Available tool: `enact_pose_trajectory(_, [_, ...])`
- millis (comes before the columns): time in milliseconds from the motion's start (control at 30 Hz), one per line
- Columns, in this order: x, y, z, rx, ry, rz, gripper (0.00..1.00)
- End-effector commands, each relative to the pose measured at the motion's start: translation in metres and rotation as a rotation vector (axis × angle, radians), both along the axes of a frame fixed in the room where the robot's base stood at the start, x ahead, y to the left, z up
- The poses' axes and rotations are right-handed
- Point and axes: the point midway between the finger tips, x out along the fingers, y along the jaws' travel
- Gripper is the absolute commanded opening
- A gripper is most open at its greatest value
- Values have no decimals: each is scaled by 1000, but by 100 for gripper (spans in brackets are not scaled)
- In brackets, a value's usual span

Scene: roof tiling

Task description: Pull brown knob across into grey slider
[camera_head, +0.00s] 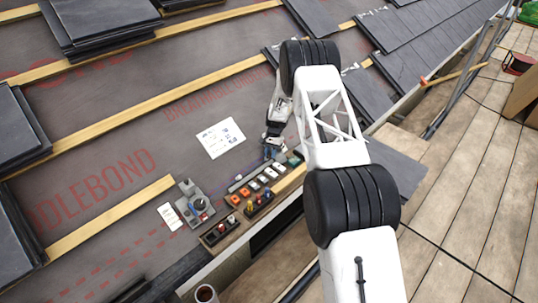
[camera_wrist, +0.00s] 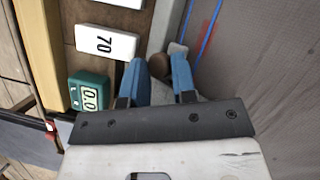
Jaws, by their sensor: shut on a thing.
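The brown knob (camera_wrist: 157,66) is a small round brown piece in the wrist view, between the blue fingertips of my gripper (camera_wrist: 159,62). My gripper is shut on it. The grey slider (camera_wrist: 165,22) is a pale grey strip running up the picture from the knob, and its lower part is partly hidden by the fingers. In the camera_head view my gripper (camera_head: 272,147) is at the right end of the control row, and the knob is hidden there. The slider shows there as a narrow grey bar (camera_head: 240,182).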

Motion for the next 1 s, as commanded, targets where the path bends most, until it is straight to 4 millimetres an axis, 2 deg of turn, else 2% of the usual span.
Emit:
enact_pose_trajectory(33, [2, -3, -1, -1, -5, -3, 27])
enact_pose_trajectory(200, [2, -3, -1, -1, -4, -3, 50])
enact_pose_trajectory(633, [4, -3, 6, -1, -4, -1, 50])
enact_pose_trajectory(1000, [19, -9, 44, -1, -5, -2, 50])
